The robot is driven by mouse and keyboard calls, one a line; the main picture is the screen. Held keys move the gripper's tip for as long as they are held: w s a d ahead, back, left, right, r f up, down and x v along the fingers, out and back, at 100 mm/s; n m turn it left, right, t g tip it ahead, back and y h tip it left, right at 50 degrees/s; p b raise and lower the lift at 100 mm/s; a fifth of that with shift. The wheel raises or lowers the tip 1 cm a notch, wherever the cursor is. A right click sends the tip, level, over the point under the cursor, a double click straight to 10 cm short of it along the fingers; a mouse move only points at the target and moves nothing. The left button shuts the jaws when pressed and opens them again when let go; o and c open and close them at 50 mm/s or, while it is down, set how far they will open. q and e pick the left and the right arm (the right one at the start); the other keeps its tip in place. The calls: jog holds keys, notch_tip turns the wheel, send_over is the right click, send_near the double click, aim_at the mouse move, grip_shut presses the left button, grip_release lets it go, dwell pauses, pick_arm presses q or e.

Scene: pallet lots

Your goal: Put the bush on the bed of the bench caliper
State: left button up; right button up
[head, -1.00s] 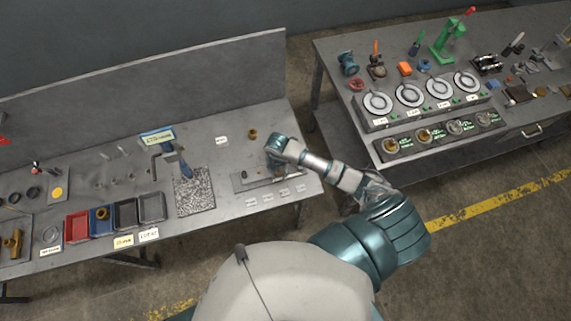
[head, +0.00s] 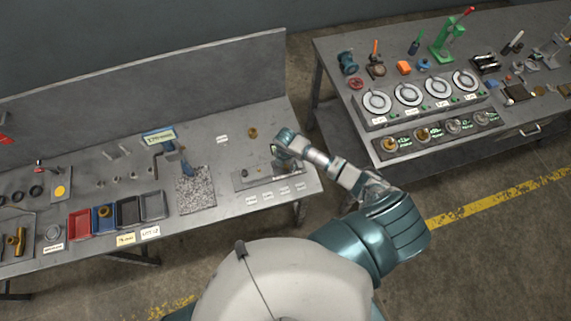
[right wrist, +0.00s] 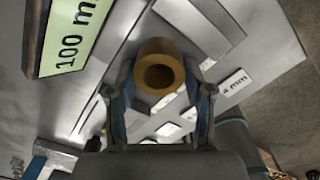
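The brass bush (right wrist: 158,72), a short ring with a round bore, sits between the two fingers of my right gripper (right wrist: 163,95) in the right wrist view. The gripper appears shut on it, with the bore facing the camera. In the head view my right gripper (head: 278,158) is over the right end of a long flat grey fixture (head: 252,183), likely the bench caliper, and the held bush is hidden there. Pale grey metal (right wrist: 205,22) shows behind the bush; contact with it cannot be told. My left gripper is out of view.
Another brass ring (head: 252,132) stands on the bench behind the fixture. A granite plate (head: 196,190) and coloured bins (head: 79,224) lie left. A second bench (head: 345,120) stands right.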

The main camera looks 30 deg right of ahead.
jog(key=shift+o, duration=0.7)
jog(key=shift+r, duration=0.25)
notch_tip(320, 180, up, 12)
jog(key=shift+f, duration=0.15)
